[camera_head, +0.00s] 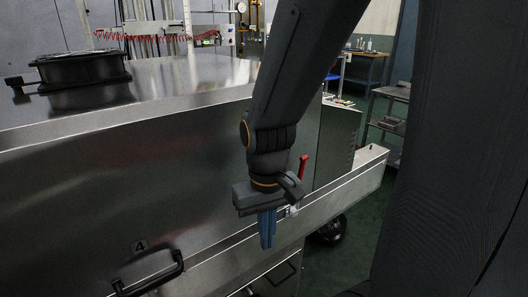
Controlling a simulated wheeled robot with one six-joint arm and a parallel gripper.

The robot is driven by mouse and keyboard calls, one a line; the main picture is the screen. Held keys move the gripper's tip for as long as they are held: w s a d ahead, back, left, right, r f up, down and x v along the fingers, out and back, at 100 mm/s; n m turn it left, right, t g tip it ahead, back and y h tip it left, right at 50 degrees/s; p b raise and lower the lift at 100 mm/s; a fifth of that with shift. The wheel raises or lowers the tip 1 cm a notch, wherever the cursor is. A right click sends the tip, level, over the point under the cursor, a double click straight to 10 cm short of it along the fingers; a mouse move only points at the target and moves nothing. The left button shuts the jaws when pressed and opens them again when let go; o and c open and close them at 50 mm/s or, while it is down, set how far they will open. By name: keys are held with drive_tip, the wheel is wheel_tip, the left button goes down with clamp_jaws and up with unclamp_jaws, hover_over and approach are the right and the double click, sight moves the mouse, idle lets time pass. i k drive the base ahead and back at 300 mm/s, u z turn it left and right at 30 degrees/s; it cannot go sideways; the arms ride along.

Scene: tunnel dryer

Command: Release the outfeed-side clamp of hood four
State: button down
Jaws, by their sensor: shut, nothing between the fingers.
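Hood four (90,205) is a large brushed-metal cover on the left, with a dark plate marked 4 (139,247) and a black handle (148,275) low on its side. A clamp with a red lever (304,167) stands near the hood's right end, just above the lower ledge. The lever points upward, and its base is partly hidden behind my gripper. My gripper (267,243) points down with its blue fingers together and nothing between them. In the picture it is just left of and below the red lever. I cannot tell whether it touches the clamp.
A metal ledge (345,185) runs along the dryer's lower side to the right. A workbench (366,68) and a shelf cart (388,125) stand at the back right. Green floor (345,245) is open there.

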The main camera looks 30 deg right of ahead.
sight(302, 160)
drive_tip(key=u, duration=1.05)
drive_tip(key=k, duration=0.55)
drive_tip(key=z, duration=0.8)
